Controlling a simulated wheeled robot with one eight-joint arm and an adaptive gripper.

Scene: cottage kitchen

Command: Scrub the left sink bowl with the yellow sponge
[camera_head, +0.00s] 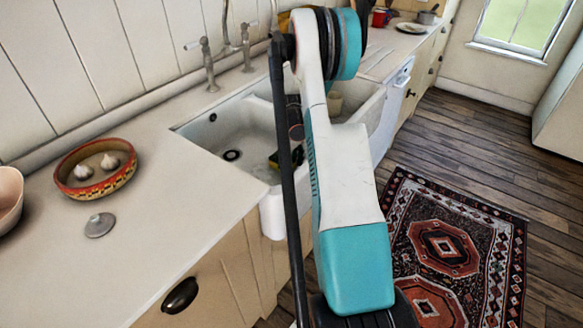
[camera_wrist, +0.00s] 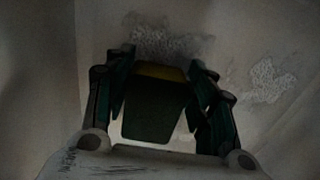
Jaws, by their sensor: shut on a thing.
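The left sink bowl (camera_head: 228,126) is white, with a dark drain and an overflow hole. My gripper (camera_wrist: 160,80) is down inside it, mostly hidden behind my arm in the head view. The wrist view is dim and shows the gripper's fingers on both sides of the sponge (camera_wrist: 154,108), shut on it. The sponge has a dark green face and a yellow strip at its far edge. Pale rough patches (camera_wrist: 266,82) mark the bowl surface near the sponge; contact is unclear.
A tap (camera_head: 208,66) stands behind the sink. On the left counter are a patterned bowl with garlic (camera_head: 95,168), a grey lid (camera_head: 99,225) and a pink bowl (camera_head: 8,198).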

